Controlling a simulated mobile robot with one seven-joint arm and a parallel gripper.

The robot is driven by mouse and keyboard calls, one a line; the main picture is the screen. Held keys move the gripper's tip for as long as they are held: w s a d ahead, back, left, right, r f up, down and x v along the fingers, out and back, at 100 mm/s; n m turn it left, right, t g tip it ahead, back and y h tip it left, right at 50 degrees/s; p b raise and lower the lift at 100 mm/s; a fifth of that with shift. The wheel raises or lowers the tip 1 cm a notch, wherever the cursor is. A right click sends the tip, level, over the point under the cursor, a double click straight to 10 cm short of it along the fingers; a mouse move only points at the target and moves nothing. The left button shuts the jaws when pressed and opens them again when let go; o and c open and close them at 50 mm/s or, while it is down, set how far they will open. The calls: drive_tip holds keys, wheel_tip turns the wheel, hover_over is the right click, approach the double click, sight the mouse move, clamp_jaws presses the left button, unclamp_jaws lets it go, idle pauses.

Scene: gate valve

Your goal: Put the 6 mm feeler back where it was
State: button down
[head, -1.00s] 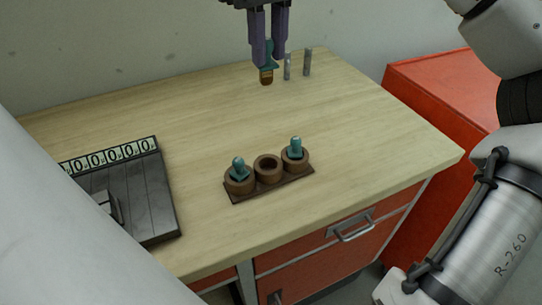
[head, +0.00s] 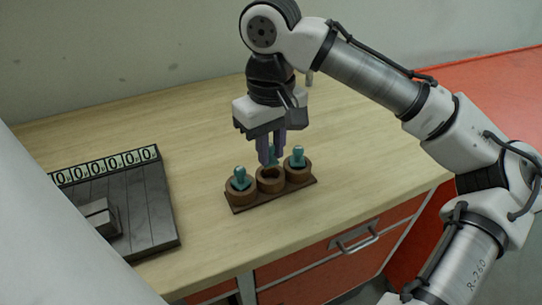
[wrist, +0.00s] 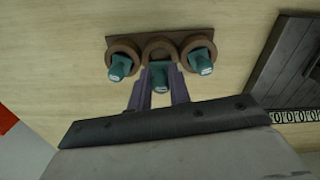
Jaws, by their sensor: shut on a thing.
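My gripper (head: 271,158) is over the middle cup of a brown rack, its purple fingers pointing down. It is shut on a teal feeler (head: 275,152), mostly hidden between the fingers; its teal top shows in the wrist view (wrist: 160,76). The feeler is upright, at the mouth of the middle cup (head: 270,184). How far its lower end is inside I cannot tell. Two other teal feelers stand in the left cup (head: 240,176) and the right cup (head: 298,157). No size marks are readable.
The brown rack (head: 243,207) lies on a pale wooden bench (head: 110,112). A dark block with a row of number dials (head: 140,205) is at the left. Bench around the rack is clear.

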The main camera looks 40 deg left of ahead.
sight(271, 156)
drive_tip(key=shift+f, duration=1.3)
drive_tip(key=shift+f, duration=0.15)
drive_tip(key=c, duration=1.3)
unclamp_jaws()
wheel_tip(271, 156, up, 12)
drive_tip(key=shift+r, duration=0.15)
drive_tip(key=shift+o, duration=0.5)
